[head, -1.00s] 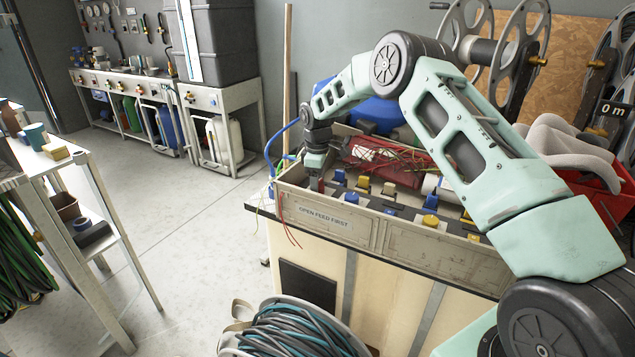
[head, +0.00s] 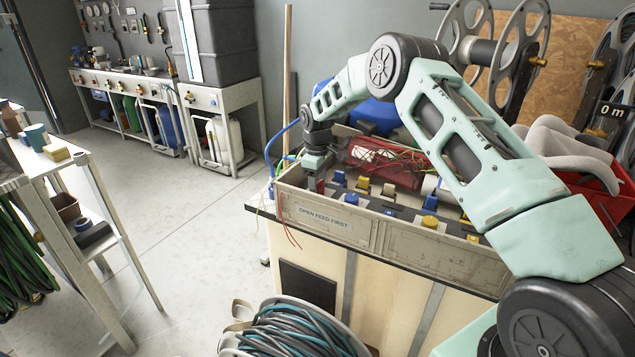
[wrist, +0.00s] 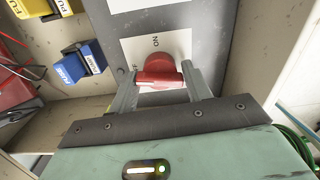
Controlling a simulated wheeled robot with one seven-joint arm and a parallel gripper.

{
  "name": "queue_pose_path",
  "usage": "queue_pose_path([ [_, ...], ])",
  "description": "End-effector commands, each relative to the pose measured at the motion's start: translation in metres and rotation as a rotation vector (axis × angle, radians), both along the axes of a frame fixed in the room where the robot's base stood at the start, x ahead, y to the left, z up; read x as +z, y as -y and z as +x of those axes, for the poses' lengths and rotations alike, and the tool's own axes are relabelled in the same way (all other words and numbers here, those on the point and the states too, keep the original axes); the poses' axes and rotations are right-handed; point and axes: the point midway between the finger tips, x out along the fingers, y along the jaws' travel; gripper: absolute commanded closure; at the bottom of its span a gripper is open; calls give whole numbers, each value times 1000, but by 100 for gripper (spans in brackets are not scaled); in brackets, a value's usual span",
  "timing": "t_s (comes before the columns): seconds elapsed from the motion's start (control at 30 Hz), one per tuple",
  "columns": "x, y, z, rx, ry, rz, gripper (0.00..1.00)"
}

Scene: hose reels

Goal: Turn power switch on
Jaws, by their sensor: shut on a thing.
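The power switch (wrist: 176,70) is a red rotary knob on a white plate (wrist: 135,50) in the wrist view. The plate is marked ON at the top, with a partly hidden label at the left. My gripper (wrist: 163,80) is shut on the red handle, one finger on each side. The handle lies roughly across the picture between the fingers, and a rounded red part shows beyond it. In the head view my gripper (head: 319,180) reaches down into the left end of the panel box; the knob is mostly hidden there.
The box wall (head: 325,220) reads "OPEN FEED FIRST". A hose reel (head: 290,330) stands in front.

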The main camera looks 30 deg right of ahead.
Motion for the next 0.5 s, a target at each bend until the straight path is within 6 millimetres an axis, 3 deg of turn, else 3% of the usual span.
queue_pose_path([
  [0.5, 2, 0, 0, -481, 1, -1, 74],
])
